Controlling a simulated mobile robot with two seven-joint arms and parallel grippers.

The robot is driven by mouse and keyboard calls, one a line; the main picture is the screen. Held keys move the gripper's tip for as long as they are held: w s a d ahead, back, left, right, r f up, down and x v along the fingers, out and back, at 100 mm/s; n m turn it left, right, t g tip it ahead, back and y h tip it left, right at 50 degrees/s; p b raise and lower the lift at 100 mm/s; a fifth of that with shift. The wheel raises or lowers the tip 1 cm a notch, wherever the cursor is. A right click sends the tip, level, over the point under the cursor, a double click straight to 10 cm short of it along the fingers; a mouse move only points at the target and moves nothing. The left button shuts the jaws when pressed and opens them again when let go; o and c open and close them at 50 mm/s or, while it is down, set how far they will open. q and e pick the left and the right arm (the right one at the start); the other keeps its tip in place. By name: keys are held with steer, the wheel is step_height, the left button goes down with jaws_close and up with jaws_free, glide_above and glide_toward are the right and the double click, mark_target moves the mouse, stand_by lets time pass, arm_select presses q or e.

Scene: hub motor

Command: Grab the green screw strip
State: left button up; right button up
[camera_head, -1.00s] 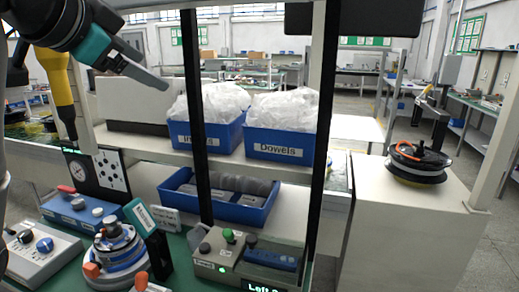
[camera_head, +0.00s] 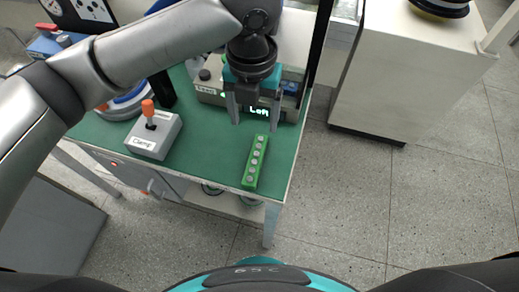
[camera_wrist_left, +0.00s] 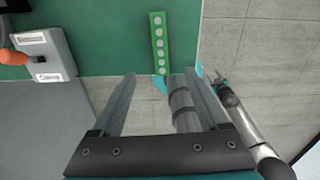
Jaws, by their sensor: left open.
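The green screw strip (camera_head: 255,162) lies on the green table top near its front right edge, with a row of several pale round screws along it. In the left wrist view the strip (camera_wrist_left: 159,43) shows whole, ahead of and between my finger lines. My left gripper (camera_head: 254,122) points down above the table, just behind the strip in the head view. Its two fingers are apart with nothing between them, and they do not touch the strip. My right arm seems to show small at the right of the left wrist view; its jaws are too small to judge.
A grey box with an orange-topped lever, labelled "Clamp" (camera_head: 154,131), stands left of the strip. A device with a lit "Left" display (camera_head: 258,110) sits behind my left gripper. The table's edge is close to the strip; grey floor (camera_head: 400,200) lies beyond.

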mark_target(255, 158)
arm_select(q)
step_height(255, 158, down, 15)
steer(key=b, duration=0.2)
steer(key=shift+b, duration=0.35)
steer(key=shift+c, duration=0.3)
jaws_close()
